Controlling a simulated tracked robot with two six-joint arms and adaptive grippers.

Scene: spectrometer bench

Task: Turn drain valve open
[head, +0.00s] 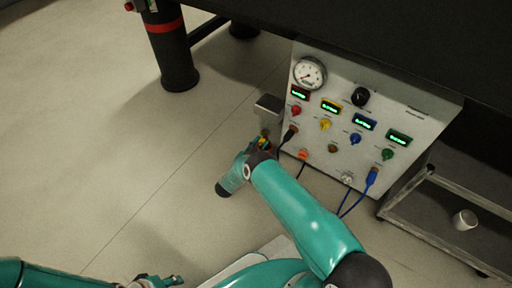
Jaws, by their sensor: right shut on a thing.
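My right arm reaches forward to the left edge of the panel. My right gripper (267,138) is at its end, just below a small grey box (269,103). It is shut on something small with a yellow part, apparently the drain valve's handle. The wrist hides most of it, so I cannot tell how far the valve is turned. My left gripper (165,282) is at the bottom edge, away from the panel. It is partly cut off and its jaws are unclear.
The light control panel (420,118) carries a round gauge (309,73), a black knob (361,96), several green displays and coloured knobs. Dark and blue cables (371,177) hang from it. A shelf with a white cup (465,219) stands right. The floor at left is clear.

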